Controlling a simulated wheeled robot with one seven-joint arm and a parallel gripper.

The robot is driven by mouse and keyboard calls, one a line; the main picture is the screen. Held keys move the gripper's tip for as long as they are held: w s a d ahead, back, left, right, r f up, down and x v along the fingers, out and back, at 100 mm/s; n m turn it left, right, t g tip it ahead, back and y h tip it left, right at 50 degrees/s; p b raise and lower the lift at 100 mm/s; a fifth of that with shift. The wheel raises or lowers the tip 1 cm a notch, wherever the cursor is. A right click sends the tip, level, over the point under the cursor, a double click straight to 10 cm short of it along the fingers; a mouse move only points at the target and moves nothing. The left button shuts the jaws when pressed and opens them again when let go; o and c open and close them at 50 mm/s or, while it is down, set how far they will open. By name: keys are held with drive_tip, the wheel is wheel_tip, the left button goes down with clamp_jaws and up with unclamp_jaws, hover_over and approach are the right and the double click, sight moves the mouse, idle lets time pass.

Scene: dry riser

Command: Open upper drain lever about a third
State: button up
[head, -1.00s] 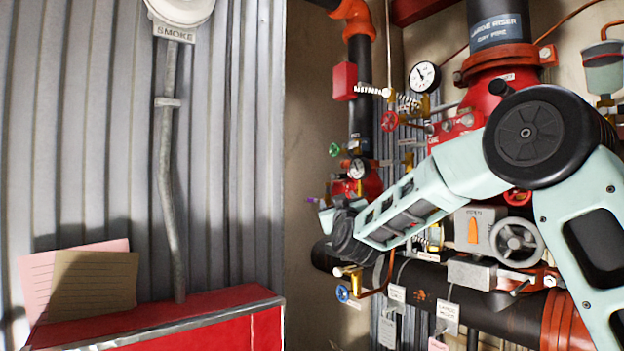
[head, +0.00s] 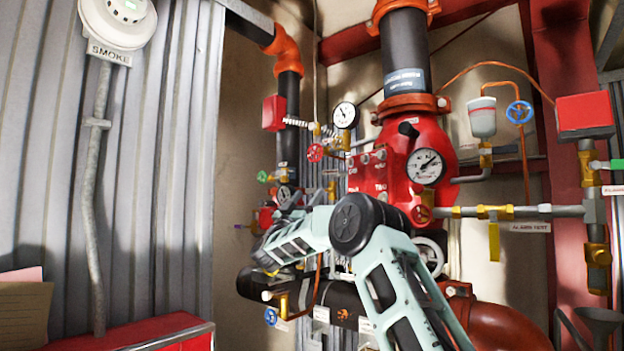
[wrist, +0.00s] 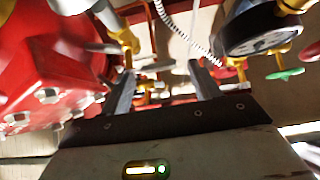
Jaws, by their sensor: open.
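My gripper (wrist: 163,88) is open in the wrist view, its two dark fingers apart with nothing held. Small brass fittings (wrist: 152,84) show beyond and between the fingers; I cannot tell how near they are. A brass valve (wrist: 122,38) with a grey bar is just above the left finger. I cannot make out a label that says which lever is the upper drain lever. In the head view my arm covers the area around my gripper, and the fingers are not clear there.
A red valve body (head: 408,165) with a gauge (head: 426,166) stands right of the arm. A dark gauge (wrist: 262,30) and a green handle (wrist: 285,73) are close right of my gripper. A black horizontal pipe (head: 345,300) runs below. A corrugated wall (head: 150,150) is at left.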

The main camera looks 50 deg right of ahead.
sight(311, 191)
drive_tip(key=p+x, duration=0.2)
drive_tip(key=x, duration=0.3)
drive_tip(key=shift+d+r+p, duration=0.15)
drive_tip(key=shift+d+p, duration=0.1)
drive_tip(key=shift+p, duration=0.05)
drive_tip(key=c, duration=1)
drive_tip(key=shift+t+b, duration=0.3)
